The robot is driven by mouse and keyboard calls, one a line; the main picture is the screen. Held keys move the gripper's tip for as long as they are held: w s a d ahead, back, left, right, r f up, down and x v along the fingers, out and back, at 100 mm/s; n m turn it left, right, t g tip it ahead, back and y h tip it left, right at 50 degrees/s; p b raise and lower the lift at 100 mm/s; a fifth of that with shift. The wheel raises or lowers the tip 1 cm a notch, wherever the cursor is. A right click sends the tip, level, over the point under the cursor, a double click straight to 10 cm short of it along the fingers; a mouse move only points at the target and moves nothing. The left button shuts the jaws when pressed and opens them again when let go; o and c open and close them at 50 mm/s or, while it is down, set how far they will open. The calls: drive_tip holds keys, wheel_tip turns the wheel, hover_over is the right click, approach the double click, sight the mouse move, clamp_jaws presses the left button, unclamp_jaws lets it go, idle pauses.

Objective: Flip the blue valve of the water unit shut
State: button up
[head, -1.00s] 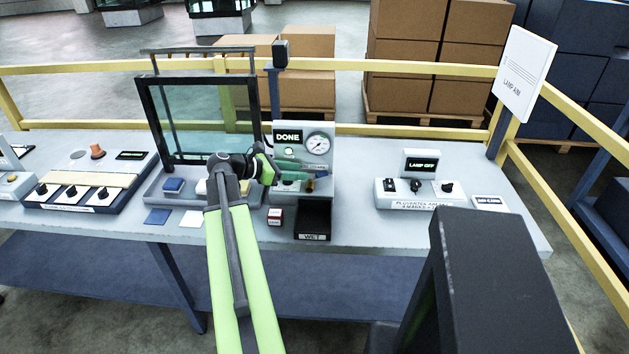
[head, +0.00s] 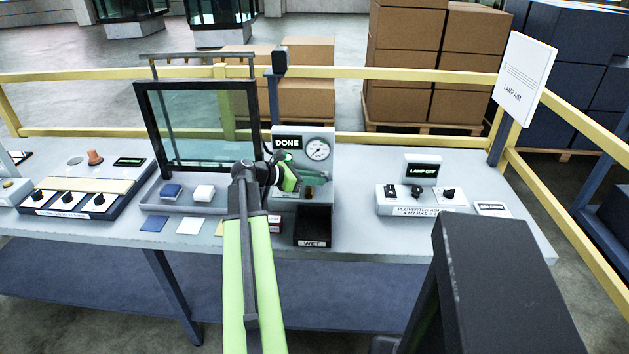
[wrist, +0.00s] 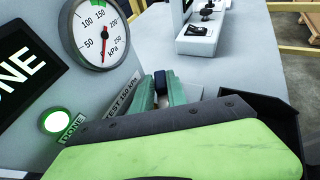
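The water unit (head: 323,172) is a grey box with a DONE display, a round gauge (head: 318,150) and a lit green button. The gauge (wrist: 97,35) and button (wrist: 58,121) also show in the wrist view; the needle is near 0. My gripper (head: 318,179) is at the unit's front, below the gauge. In the wrist view its teal fingers (wrist: 165,88) stand on both sides of a dark blue piece, the blue valve's handle (wrist: 160,79). Whether they press on it is unclear. The valve is hidden behind the fingers in the head view.
A black WET bin (head: 313,226) stands in front of the unit, close below my gripper. A glass pane in a black frame (head: 140,120) stands to the left. The lamp panel (head: 420,199) is to the right, with bare table between.

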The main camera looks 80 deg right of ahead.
drive_tip(key=shift+a+f, duration=0.1)
drive_tip(key=shift+a, duration=0.15)
clamp_jaws()
drive_tip(key=shift+d, duration=0.2)
drive_tip(key=shift+m+g+y, duration=0.7)
drive_tip(key=shift+m+y, duration=0.3)
drive_tip(key=shift+s+m+g+y, duration=0.1)
drive_tip(key=shift+m+g+y, duration=0.3)
drive_tip(key=shift+m+y, duration=0.65)
drive_tip(key=shift+s+a+m+y, duration=0.1)
drive_tip(key=shift+a+m+y, duration=0.2)
drive_tip(key=shift+m+y, duration=0.8)
drive_tip(key=shift+a+g+y, duration=0.1)
drive_tip(key=shift+g+y, duration=0.15)
drive_tip(key=shift+g, duration=0.05)
drive_tip(key=o, duration=0.9)
unclamp_jaws()
drive_tip(key=shift+s, duration=0.1)
drive_tip(key=shift+c, duration=0.2)
